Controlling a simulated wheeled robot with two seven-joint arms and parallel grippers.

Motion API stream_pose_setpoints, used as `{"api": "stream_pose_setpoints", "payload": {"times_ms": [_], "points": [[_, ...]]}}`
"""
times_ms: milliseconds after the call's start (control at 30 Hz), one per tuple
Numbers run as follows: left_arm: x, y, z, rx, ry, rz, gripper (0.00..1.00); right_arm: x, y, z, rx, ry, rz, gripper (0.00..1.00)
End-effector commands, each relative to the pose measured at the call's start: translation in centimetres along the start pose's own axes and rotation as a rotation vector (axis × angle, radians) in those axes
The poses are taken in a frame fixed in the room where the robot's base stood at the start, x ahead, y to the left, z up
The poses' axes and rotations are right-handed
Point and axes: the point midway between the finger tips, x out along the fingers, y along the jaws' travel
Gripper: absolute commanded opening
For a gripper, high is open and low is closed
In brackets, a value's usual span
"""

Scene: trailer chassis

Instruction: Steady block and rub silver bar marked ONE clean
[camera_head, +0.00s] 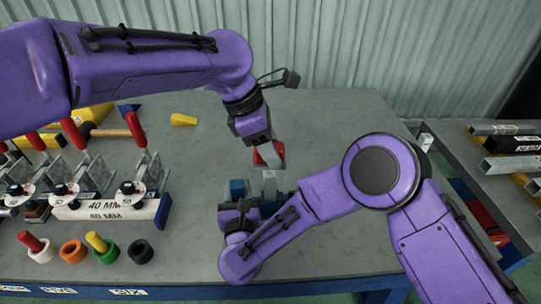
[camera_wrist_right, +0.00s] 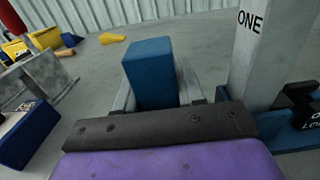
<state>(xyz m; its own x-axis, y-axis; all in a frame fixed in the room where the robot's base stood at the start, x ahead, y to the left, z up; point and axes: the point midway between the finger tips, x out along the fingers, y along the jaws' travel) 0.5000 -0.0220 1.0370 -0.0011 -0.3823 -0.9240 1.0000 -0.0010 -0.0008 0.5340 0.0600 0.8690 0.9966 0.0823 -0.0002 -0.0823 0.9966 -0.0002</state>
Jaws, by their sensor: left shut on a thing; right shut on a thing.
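A silver bar marked ONE (camera_wrist_right: 258,60) stands upright in a blue base (camera_wrist_right: 292,132) in the right wrist view, its top cut off. In the head view the silver bar (camera_head: 269,186) shows between my two grippers. My right gripper (camera_head: 238,196) is shut on a blue block (camera_wrist_right: 151,75), just left of the bar; the block stands up between its grey fingers. My left gripper (camera_head: 268,155) is above and behind the bar, shut on a red thing (camera_head: 263,153) that is mostly hidden. I cannot tell whether it touches the bar.
At the left stand several clamps with red handles, a white 40 MM bar (camera_head: 105,207) and coloured rings (camera_head: 73,251). A yellow piece (camera_head: 183,120) lies at the back. The bench (camera_head: 340,240) is clear to the right. A second table (camera_head: 475,150) with metal bars is at the right.

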Motion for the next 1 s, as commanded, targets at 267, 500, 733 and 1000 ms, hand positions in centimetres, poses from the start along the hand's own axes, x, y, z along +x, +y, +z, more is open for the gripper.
{"api": "stream_pose_setpoints", "payload": {"times_ms": [267,500,733,1000], "points": [[-2.3,0.0,1.0,0.000,-0.002,0.003,0.00,0.0,0.0,0.0,0.001,-0.001,0.000,0.00],[-2.7,0.0,1.1,0.000,-0.001,0.001,0.00,0.0,0.0,0.0,0.001,0.000,0.000,0.00],[-2.6,0.0,1.1,0.000,-0.001,0.001,0.00,0.0,0.0,0.0,0.000,0.000,0.000,0.00],[-2.5,0.3,1.4,-0.001,-0.002,0.001,0.00,0.0,0.0,0.0,0.000,0.000,0.000,0.00]]}}
